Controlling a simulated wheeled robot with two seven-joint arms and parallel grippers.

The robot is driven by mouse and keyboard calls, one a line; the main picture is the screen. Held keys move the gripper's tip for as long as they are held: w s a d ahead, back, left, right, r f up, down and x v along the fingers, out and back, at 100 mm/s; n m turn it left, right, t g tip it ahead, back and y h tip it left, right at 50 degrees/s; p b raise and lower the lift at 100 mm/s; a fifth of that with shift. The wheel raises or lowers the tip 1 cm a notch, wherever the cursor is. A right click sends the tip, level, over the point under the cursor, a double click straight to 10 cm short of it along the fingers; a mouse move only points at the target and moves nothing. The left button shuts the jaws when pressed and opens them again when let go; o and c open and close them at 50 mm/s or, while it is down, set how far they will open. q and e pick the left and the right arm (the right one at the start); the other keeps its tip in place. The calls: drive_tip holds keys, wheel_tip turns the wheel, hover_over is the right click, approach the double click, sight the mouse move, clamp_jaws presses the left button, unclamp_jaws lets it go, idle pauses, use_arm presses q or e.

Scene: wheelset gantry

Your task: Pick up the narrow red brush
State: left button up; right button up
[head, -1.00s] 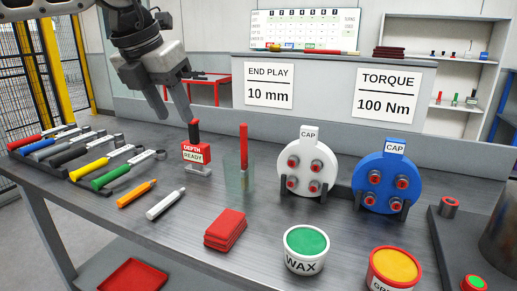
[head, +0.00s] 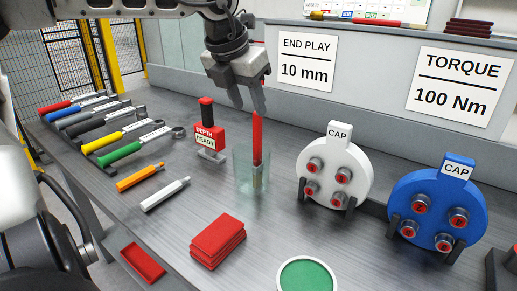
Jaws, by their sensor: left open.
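The narrow red brush (head: 257,139) stands nearly upright in a clear glass holder (head: 243,176) on the bench. Its red handle sticks up above the rim, and its lower end shows through the glass. My left gripper (head: 248,107) points down, open, just above the brush in the head view. One finger overlaps the top of the handle. I cannot tell whether the handle is between the fingers or behind them. My right gripper is not in view.
A red depth gauge (head: 209,137) stands just left of the glass. A white cap disc (head: 336,172) and a blue one (head: 432,208) stand to the right. Red cloths (head: 217,240) lie in front. Several coloured-handled tools (head: 120,150) lie at left.

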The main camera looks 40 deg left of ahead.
sight(254, 117)
use_arm(q)
drive_tip(key=shift+w+p+x, duration=0.15)
drive_tip(key=shift+p+x, duration=0.2)
drive_tip(key=shift+x, duration=1.65)
drive_tip(key=shift+w+p+x, duration=0.1)
drive_tip(key=shift+p+x, duration=0.2)
drive_tip(key=shift+x, duration=1.65)
drive_tip(key=shift+a+r, duration=0.1)
drive_tip(key=shift+r, duration=0.05)
clamp_jaws()
